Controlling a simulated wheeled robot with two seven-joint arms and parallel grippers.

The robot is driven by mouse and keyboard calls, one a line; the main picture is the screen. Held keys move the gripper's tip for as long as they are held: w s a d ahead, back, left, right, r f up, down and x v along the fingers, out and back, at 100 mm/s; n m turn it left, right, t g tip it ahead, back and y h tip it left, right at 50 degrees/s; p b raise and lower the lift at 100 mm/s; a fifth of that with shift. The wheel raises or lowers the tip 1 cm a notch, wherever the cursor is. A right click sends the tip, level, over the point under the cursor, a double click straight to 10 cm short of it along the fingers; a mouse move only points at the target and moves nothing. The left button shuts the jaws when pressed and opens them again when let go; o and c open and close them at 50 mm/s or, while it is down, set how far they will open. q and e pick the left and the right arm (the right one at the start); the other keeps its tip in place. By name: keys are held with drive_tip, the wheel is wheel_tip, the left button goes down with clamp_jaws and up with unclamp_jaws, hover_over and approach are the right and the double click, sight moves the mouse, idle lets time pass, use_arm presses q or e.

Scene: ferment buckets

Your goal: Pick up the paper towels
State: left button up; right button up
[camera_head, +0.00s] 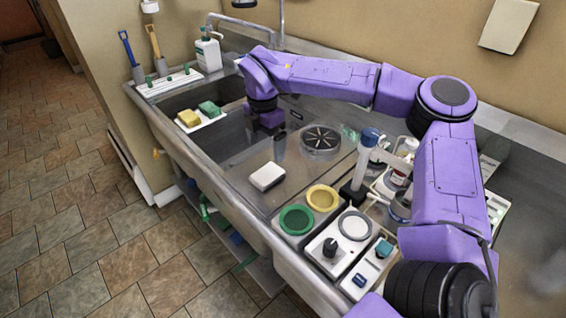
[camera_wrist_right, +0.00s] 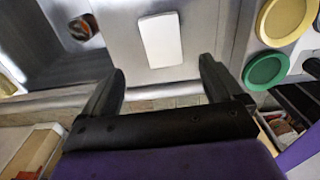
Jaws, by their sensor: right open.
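A small white folded stack (camera_head: 267,176), which looks like the paper towels, lies flat on the steel counter, left of the green and yellow lids. In the right wrist view the white stack (camera_wrist_right: 161,40) lies ahead of the fingertips, roughly between their lines. My right gripper (camera_head: 274,126) is above the counter beside the sink, behind the stack in the head view and apart from it. Its two dark fingers (camera_wrist_right: 159,75) are spread with nothing between them. The fingertips are partly hidden by the wrist in the head view. My left gripper is not in view.
A green lid (camera_head: 297,220) and a yellow lid (camera_head: 322,198) sit right of the stack. Jars and bottles (camera_head: 408,150) crowd the counter behind them. A tray with yellow and green sponges (camera_head: 188,118) is at the sink (camera_head: 172,101). Counter around the stack is clear.

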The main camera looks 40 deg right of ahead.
sight(271, 171)
drive_tip(key=f+p, duration=0.1)
drive_tip(key=f, duration=0.2)
drive_tip(key=f+p, duration=0.1)
drive_tip(key=f, duration=0.2)
drive_tip(key=d+f+p, duration=0.1)
drive_tip(key=f, duration=0.2)
drive_tip(key=shift+s, duration=0.2)
drive_tip(key=shift+w+f, duration=0.1)
drive_tip(key=c, duration=1.1)
